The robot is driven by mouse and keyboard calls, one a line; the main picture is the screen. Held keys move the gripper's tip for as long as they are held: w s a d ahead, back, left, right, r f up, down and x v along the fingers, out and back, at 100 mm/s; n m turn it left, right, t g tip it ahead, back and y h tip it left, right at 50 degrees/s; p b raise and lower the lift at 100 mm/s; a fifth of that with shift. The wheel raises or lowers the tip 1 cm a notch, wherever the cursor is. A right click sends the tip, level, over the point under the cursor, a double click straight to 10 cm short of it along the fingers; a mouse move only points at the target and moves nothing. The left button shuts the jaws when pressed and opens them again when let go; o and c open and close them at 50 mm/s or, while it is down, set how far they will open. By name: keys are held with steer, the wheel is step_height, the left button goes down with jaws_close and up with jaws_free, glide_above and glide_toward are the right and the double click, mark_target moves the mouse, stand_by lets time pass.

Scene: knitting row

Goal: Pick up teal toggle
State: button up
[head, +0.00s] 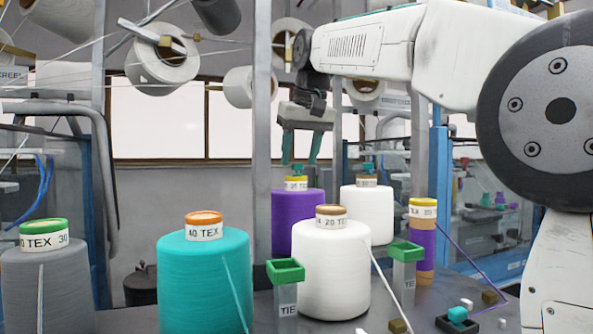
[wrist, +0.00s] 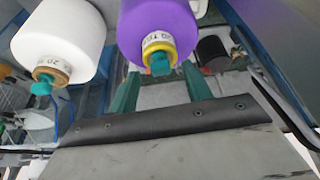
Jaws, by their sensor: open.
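A teal toggle (head: 297,169) stands on the yellow-rimmed cap of the purple yarn cone (head: 297,215). In the wrist view this toggle (wrist: 161,64) lies between the fingertips, with the purple cone (wrist: 158,22) beyond it. A second teal toggle (head: 367,168) stands on the brown-topped cap of the rear white cone (head: 367,213); it also shows in the wrist view (wrist: 41,86). My gripper (head: 300,158) is open, with its green fingers pointing down just above the purple cone's toggle. No contact with the toggle is visible.
A front white cone (head: 330,270), a teal cone (head: 205,275) and a grey cone (head: 48,280) stand nearer. Two green-rimmed TIE containers (head: 285,272) (head: 405,252) stand beside the front white cone. A grey upright post (head: 262,100) is close left of my gripper.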

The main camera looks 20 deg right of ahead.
steer(key=shift+x, duration=0.95)
steer(key=c, duration=0.9)
steer(key=shift+r, duration=0.1)
steer(key=shift+r, duration=1.45)
steer(key=shift+s+r, duration=0.3)
steer(key=shift+s+a+r, duration=0.15)
steer(key=shift+s+r, duration=0.05)
steer(key=shift+s, duration=2.4)
steer(key=shift+s+a+r, duration=0.2)
steer(key=shift+s+r, duration=0.05)
steer(key=shift+s, duration=2.35)
steer(key=shift+s+a+r, duration=0.15)
steer(key=shift+s+r, duration=0.05)
steer(key=shift+s, duration=2.35)
